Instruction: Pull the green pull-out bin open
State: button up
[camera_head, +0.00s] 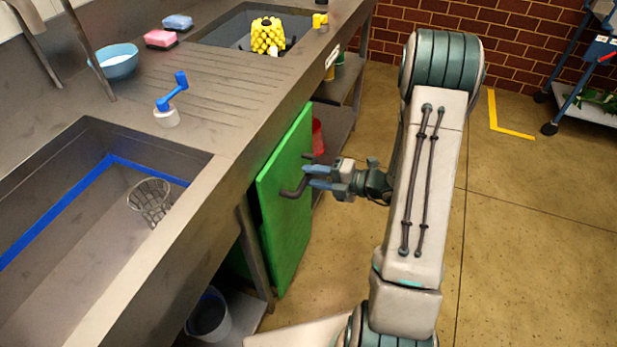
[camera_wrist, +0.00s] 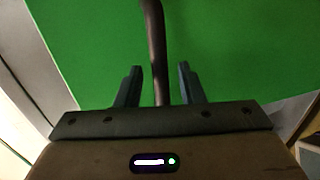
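The green pull-out bin (camera_head: 287,205) is under the steel counter, its flat green front facing my arm. The front also fills most of the wrist view (camera_wrist: 90,45). A dark bar handle (camera_head: 294,190) stands out from the front. In the wrist view the handle (camera_wrist: 157,50) runs down between my two fingers. My gripper (camera_head: 312,177) is at the handle, its fingers apart on either side of it. In the wrist view, gaps show between the handle and both fingers. Part of the handle is hidden behind my gripper in the head view.
The steel counter (camera_head: 235,115) with a sink runs along the left. A dark bucket (camera_head: 208,315) stands on the low shelf below, and a red container (camera_head: 317,137) is beyond the bin front. The floor (camera_head: 530,230) to the right is clear. A blue trolley (camera_head: 580,95) stands at the back right.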

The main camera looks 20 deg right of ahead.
jog(key=shift+x, duration=1.1)
